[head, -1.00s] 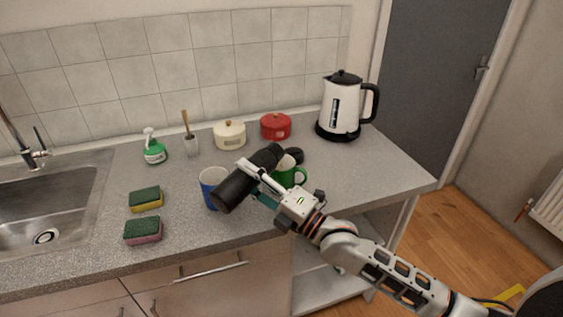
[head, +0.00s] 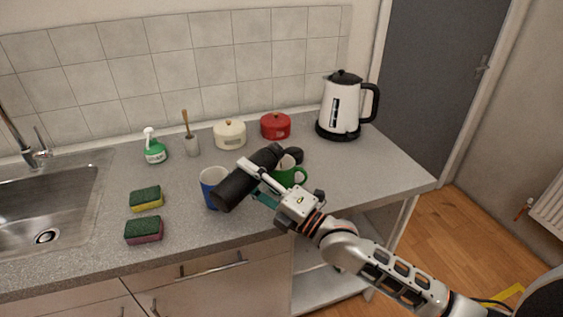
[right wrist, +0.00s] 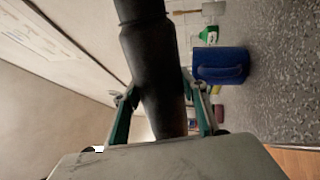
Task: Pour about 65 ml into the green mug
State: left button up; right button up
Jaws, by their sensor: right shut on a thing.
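My right gripper (head: 268,182) is shut around the middle of a black flask (head: 238,187). The mug stands upright on the counter, partly hidden by the flask and gripper. A dark patch shows in its pale inside, but it is too small to tell whether this is liquid. In the right wrist view the flask (right wrist: 152,65) runs between the two fingers (right wrist: 162,115). The green mug cannot be made out there. My left gripper is out of view.
A blue mug (head: 208,190) stands close behind the flask's thick end; it also shows in the right wrist view (right wrist: 220,67). A small black round thing (head: 296,154) lies behind the green mug.

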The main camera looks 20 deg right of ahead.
jog(key=shift+f+n+b, duration=0.3)
jog(key=shift+f+b, duration=0.05)
jog(key=shift+b, duration=0.3)
jog(key=shift+a+f+n+b, duration=0.1)
jog(key=shift+f+n+b, duration=0.05)
jog(key=shift+n+b, duration=0.25)
jog(key=shift+s+a+r+n+g+y, duration=0.2)
jog(key=shift+r+n+g+y, duration=0.1)
jog(key=shift+r+n, duration=0.35)
jog(key=shift+r+n+g, duration=0.1)
jog(key=shift+n+g, duration=0.2)
jog(key=shift+n, duration=0.75)
jog(key=shift+n+y+b, duration=0.3)
jog(key=shift+n+b, duration=0.05)
jog(key=shift+n, duration=0.05)
jog(key=shift+w+d+f+n+g+b, duration=0.1)
jog(key=shift+f+n+g+b, duration=0.2)
jog(key=shift+f+n+b, duration=0.25)
jog(key=shift+r, duration=0.1)
